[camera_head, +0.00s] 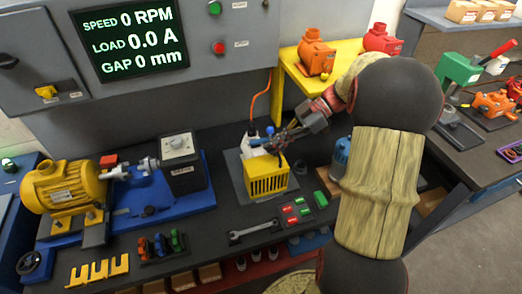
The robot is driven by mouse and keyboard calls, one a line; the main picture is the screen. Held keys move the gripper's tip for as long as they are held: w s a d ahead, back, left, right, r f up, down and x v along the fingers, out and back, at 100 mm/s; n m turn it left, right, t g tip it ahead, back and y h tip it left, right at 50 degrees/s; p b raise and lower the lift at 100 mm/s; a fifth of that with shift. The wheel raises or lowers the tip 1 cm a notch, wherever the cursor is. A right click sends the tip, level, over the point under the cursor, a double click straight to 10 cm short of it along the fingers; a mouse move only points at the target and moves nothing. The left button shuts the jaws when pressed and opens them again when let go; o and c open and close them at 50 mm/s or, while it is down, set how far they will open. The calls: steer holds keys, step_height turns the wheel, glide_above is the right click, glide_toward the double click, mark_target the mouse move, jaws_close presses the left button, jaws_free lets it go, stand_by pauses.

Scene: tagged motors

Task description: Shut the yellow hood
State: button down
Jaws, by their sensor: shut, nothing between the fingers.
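The yellow hood (268,184) is a box with a slotted front, on a grey base plate on the dark workbench. A small white unit (250,141) with an orange cable stands directly behind it. My gripper (274,146) is over the hood's back edge, near the white unit and a small blue part (269,131). Its fingers are shut and hold nothing. The gripper partly hides the hood's top and back. I cannot tell whether it touches the hood, or how far the hood is closed.
A yellow motor (66,186) on a blue base stands at the left. A yellow shelf (343,66) with orange and red motors stands behind. My arm hides part of the right side.

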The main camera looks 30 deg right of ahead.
steer(key=d, duration=0.1)
steer(key=d+f, duration=0.1)
steer(key=d+b, duration=0.1)
steer(key=shift+s+f, duration=0.45)
steer(key=shift+f, duration=0.05)
